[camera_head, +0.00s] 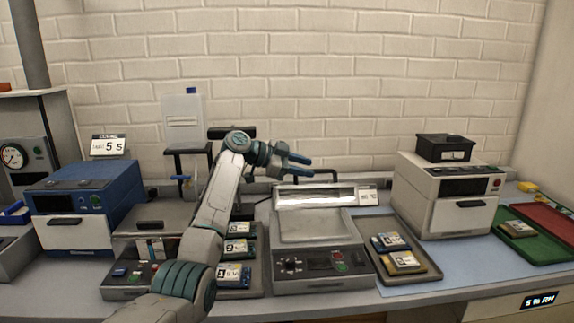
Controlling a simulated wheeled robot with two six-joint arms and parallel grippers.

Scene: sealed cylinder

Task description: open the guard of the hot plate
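The flat plate in front of the panel looks uncovered. My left gripper (300,154) is just above and behind the guard, close to the handle. Its two fingers are apart with nothing visible between them. I cannot tell whether it touches the handle. My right gripper is not in view.
Left of the hot plate, a tray (250,286) of labelled packs and a grey device (130,290) are partly behind my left arm. On the right stand another tray (412,276) with packs and a white box device (447,200). A brick wall (380,80) is behind.

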